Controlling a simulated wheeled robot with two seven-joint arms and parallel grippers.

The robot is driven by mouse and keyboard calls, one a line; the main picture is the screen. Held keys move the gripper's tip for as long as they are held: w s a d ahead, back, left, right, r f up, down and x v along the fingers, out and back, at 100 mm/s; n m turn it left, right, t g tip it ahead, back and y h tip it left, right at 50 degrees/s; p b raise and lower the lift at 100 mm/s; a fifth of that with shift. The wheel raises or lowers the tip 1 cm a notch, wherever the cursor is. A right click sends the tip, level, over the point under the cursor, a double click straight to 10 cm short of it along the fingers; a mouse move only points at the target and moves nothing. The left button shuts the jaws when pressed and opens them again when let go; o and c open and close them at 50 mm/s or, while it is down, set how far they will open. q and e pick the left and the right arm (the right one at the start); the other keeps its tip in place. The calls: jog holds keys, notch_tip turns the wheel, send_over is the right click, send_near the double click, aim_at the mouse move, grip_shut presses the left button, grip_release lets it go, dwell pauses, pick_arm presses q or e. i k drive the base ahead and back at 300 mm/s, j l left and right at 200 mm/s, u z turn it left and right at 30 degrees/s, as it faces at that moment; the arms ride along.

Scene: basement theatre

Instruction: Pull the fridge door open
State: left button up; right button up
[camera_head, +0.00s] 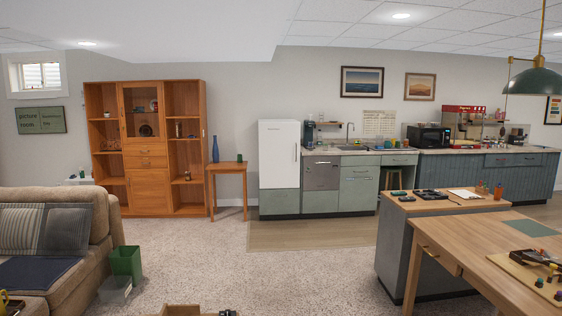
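A thin dark vertical handle (296,152) is near the right edge of that door. Below it is a grey-green lower front (279,202). Neither of my grippers shows in the head view, so nothing can be seen touching the fridge.
A carpeted floor (230,260) lies open before the fridge. A sofa (100,235) and green bin (126,262) stand left; a grey island (393,255) and wooden table (450,245) stand right. A small side table (227,168) is left of the fridge. A wooden object (180,310) shows at the bottom edge.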

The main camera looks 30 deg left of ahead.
aim_at(279, 142)
jog(key=i+l, duration=0.4)
jog(key=i+l+u, duration=0.2)
jog(key=i, duration=0.2)
jog(key=i+l+u, duration=0.1)
jog(key=i+u, duration=0.15)
jog(key=i, duration=0.15)
jog(key=i+l+u, duration=0.2)
jog(key=i, duration=0.2)
jog(key=i+j+u, duration=0.1)
jog(key=i+u, duration=0.15)
jog(key=i, duration=0.95)
jog(key=i+l+u, duration=0.2)
jog(key=i, duration=3.65)
jog(key=i+u, duration=0.4)
jog(key=i, duration=1.45)
jog(key=i+j+z, duration=0.15)
jog(key=i, duration=0.2)
jog(key=i+j+z, duration=0.15)
jog(key=i, duration=0.25)
jog(key=i+j+z, duration=0.15)
jog(key=i, duration=0.2)
